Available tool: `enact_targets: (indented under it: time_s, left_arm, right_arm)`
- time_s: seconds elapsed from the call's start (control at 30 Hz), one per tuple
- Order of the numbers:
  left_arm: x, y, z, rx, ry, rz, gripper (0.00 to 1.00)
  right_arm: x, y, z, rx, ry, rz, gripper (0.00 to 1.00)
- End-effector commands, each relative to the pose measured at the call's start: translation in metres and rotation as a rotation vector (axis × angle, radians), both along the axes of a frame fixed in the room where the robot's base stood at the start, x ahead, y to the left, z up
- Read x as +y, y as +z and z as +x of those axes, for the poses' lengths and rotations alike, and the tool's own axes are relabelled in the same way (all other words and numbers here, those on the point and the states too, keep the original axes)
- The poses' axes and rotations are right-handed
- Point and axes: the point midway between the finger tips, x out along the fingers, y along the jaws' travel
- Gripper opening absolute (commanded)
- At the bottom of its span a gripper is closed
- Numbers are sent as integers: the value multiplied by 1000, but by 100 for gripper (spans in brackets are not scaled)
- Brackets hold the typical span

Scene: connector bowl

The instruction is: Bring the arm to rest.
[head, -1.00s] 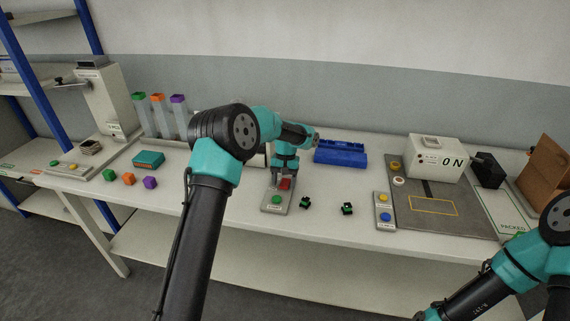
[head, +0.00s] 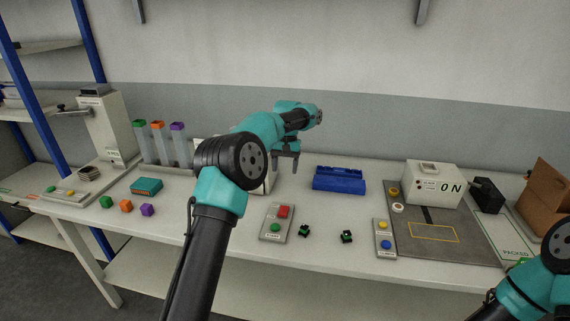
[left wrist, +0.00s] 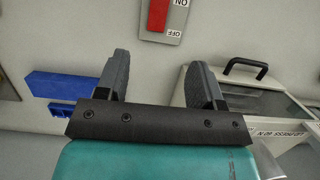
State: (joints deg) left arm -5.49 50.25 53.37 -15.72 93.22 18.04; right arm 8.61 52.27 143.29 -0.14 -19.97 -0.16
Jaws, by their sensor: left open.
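My left arm reaches up from the bottom of the head view. Its gripper (head: 285,160) hangs above the back of the table, behind the button plate, and holds nothing. In the left wrist view both fingers (left wrist: 160,85) stand wide apart with nothing between them. My right arm (head: 525,275) shows at the lower right of the head view; its gripper is out of the picture.
A plate (head: 265,234) with a red and a green button, two small dark green parts (head: 346,236) and a blue bin (head: 340,179) lie near the arm. A white machine (head: 432,185) stands right. Coloured cubes (head: 126,206) lie left.

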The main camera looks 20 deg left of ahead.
Motion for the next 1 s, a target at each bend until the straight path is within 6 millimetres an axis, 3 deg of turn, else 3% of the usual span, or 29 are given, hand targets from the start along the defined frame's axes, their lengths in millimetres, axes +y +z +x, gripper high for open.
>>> enact_targets:
  time_s: [0.2,0.73,0.87,1.0]
  left_arm:
    - [0,11,3,-1,0,0,62]
    - [5,8,3,-8,-1,-12,62]
    - [22,-3,6,-57,-8,-66,62]
    - [59,-27,12,-177,-22,-168,62]
  right_arm:
    - [0,0,0,0,0,0,43]
    - [0,0,0,0,0,0,43]
    - [0,0,0,0,0,0,43]
    - [0,0,0,0,0,0,43]
